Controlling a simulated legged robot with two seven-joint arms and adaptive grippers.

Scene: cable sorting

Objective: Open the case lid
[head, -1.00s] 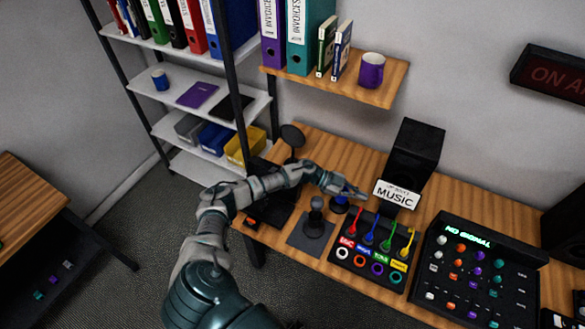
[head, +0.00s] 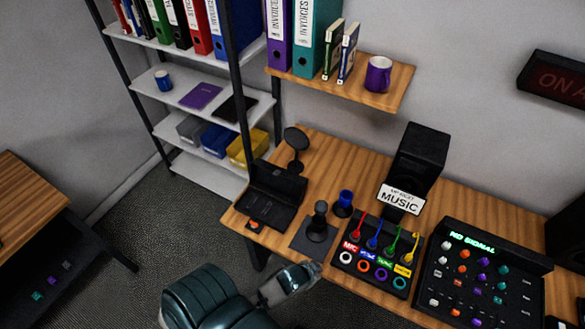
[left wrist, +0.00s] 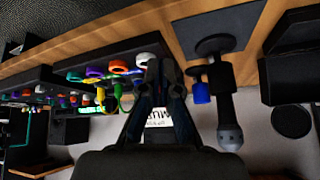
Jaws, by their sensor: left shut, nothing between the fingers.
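The black case (head: 264,212) stands at the left end of the wooden desk, with an orange spot on its front edge. Its lid (head: 281,179) is raised at the back and its inside shows. Part of the case seems to show at the right edge of the left wrist view (left wrist: 290,75). My left gripper (left wrist: 162,66) is shut and empty in the left wrist view, in front of the cable panel and apart from the case. My right gripper is not in view.
The cable panel (head: 347,245) has several coloured plugs. A speaker (head: 420,155), a mixer (head: 490,275) and a round black disc on a stand (head: 297,139) stand around.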

